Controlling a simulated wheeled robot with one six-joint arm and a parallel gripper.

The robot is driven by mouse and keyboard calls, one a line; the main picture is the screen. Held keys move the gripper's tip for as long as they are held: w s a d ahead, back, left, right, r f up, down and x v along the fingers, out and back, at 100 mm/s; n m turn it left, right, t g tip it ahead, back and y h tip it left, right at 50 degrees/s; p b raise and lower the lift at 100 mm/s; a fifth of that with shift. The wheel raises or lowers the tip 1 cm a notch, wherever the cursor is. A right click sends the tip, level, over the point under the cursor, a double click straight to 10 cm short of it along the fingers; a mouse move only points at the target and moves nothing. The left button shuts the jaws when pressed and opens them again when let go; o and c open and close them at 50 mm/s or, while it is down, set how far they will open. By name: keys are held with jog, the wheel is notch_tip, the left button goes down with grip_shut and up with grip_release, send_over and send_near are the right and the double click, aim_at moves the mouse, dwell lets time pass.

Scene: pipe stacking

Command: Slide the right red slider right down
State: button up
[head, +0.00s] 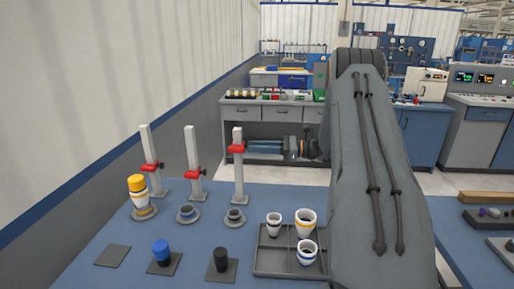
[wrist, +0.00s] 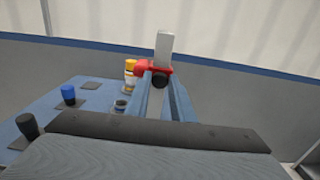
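Three grey upright posts stand on the blue table, each with a red slider. The right red slider (head: 237,148) sits highest, in the upper part of the right post (head: 238,184). In the wrist view a red slider (wrist: 140,68) with a black knob (wrist: 159,81) shows right ahead of my fingers.
A yellow-topped pipe stack (head: 137,192) stands before the left post. Low round bases front the middle and right posts. Blue (head: 160,251) and black (head: 221,260) cylinders stand on square pads. A divided tray (head: 262,271) holds three cups. My arm hides the table's right part.

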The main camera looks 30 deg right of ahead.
grip_shut()
notch_tip(320, 180, down, 13)
jog(key=b, duration=0.7)
jog(key=shift+s+a, duration=0.1)
jog(key=o, duration=0.8)
grip_release()
jog(key=shift+r, duration=0.1)
jog(key=shift+d, duration=0.2)
